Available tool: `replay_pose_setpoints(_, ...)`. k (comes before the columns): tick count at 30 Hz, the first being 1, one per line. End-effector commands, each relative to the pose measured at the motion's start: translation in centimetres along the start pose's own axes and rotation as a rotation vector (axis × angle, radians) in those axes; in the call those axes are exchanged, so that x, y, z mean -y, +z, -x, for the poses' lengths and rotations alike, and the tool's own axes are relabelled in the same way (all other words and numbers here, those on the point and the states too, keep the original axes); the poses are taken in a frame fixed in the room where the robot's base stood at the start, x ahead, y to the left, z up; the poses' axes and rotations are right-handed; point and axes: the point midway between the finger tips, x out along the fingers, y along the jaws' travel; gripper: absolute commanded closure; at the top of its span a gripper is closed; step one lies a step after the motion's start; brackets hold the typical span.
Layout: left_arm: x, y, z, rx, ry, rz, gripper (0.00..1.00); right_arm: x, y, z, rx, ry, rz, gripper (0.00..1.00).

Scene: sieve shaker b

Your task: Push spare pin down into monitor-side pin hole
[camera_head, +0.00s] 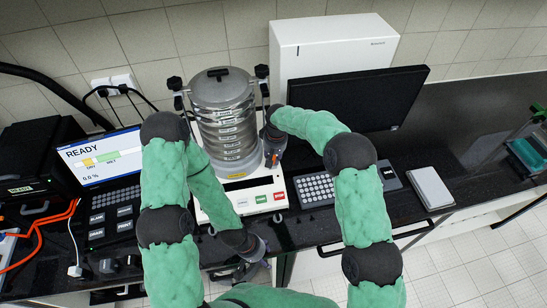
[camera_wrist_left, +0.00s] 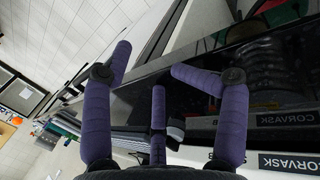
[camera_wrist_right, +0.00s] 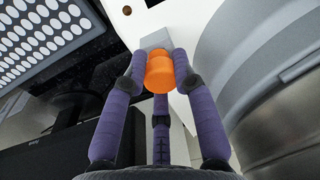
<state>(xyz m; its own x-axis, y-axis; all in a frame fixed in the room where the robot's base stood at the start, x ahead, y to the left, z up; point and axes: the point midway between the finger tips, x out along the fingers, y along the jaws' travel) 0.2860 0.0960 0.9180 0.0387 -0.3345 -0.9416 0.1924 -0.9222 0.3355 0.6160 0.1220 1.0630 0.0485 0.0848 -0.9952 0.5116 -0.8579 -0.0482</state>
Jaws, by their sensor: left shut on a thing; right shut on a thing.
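My right gripper (camera_head: 273,150) is at the monitor side of the sieve stack (camera_head: 226,118). Its fingers are shut on the orange head of the spare pin (camera_wrist_right: 160,73), which also shows small in the head view (camera_head: 274,160). A grey block (camera_wrist_right: 153,41) shows just beyond the orange head. The pin's lower end and the monitor-side pin hole are hidden, so I cannot tell how deep the pin sits. My left gripper (camera_head: 250,262) is low at the counter's front edge. In the left wrist view its fingers (camera_wrist_left: 155,75) stand apart, with no held thing distinguishable.
The shaker base (camera_head: 250,198) has coloured buttons. A black monitor (camera_head: 360,98) and a grey keypad (camera_head: 315,188) stand right of it. A READY display (camera_head: 100,155) stands left. A grey flat box (camera_head: 430,188) lies on the right, with bare counter (camera_head: 470,150) beyond.

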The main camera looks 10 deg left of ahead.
Motion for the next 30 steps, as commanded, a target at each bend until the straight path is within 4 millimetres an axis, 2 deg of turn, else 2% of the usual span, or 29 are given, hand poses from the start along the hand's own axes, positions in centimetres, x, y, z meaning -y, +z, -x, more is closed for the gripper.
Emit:
replay_pose_setpoints(5, 0.2, 0.1, -0.3, 0.005, -0.003, 0.013, 0.6, -0.1, 0.0, -0.1, 0.0, 0.001, 0.0, 0.96)
replay_pose_setpoints(6, 0.2, 0.1, -0.3, 0.005, -0.003, 0.013, 0.6, -0.1, 0.0, -0.1, 0.0, 0.001, 0.0, 0.7)
replay_pose_setpoints(9, 0.3, 0.1, -0.3, 0.005, -0.003, 0.014, 0.6, -0.1, 0.0, -0.1, 0.0, 0.001, 0.0, 0.45)
replay_pose_setpoints(20, 0.2, 0.2, -0.2, 0.006, -0.002, 0.015, 0.6, 0.0, 0.0, 0.1, 0.0, 0.001, 0.0, 0.45)
replay_pose_setpoints(30, 0.0, 0.2, 0.6, 0.007, -0.003, 0.018, 0.6, 0.1, -0.2, 2.4, 0.0, 0.0, 0.0, 0.45)
